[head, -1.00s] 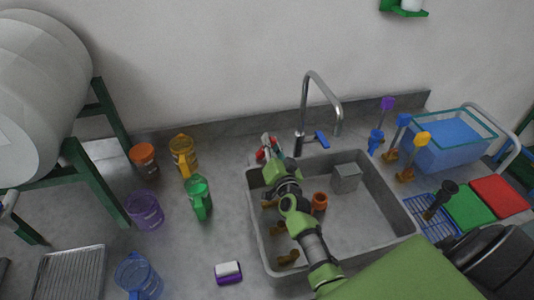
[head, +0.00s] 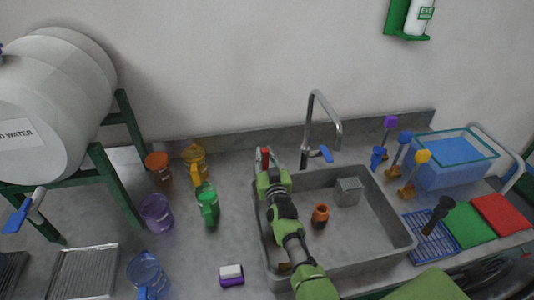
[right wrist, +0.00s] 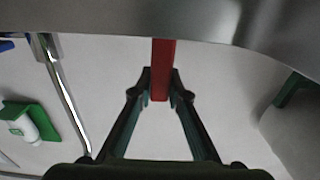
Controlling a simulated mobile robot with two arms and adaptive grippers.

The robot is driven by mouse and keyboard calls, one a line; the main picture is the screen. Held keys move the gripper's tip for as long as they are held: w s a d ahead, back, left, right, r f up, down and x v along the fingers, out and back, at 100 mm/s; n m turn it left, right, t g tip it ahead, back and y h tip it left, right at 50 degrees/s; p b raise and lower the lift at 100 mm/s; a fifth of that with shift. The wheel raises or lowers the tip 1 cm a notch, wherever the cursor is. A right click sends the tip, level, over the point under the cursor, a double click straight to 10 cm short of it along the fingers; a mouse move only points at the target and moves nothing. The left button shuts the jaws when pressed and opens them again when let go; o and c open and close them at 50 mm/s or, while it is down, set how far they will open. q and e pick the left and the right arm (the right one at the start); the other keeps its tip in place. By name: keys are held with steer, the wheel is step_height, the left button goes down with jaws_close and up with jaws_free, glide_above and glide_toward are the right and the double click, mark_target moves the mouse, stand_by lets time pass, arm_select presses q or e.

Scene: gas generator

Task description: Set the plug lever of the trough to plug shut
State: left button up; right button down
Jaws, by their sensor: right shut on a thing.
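The trough is the grey sink basin (head: 375,235) set into the counter. A red lever (head: 265,153) stands upright at its back left corner, and it also shows as a red bar (right wrist: 162,65) in the right wrist view. My right gripper (head: 264,163) reaches over the basin's left part to this lever. In the right wrist view my right gripper's fingers (right wrist: 160,88) close around the red bar from both sides. The lever's lower part is hidden by the gripper. My left gripper is not in view.
The faucet (head: 335,125) with a blue handle (head: 326,153) stands right of the lever. An orange cup (head: 320,214) and a grey block (head: 348,191) are in the basin. Green (head: 208,203) and yellow (head: 195,163) jugs stand to the left.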

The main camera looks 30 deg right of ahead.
steer(key=shift+f, duration=0.1)
stand_by(0.3)
steer(key=c, duration=1.9)
jaws_free()
steer(key=shift+a, duration=0.1)
steer(key=shift+s, duration=0.1)
steer(key=v, duration=0.7)
steer(key=shift+s, duration=0.1)
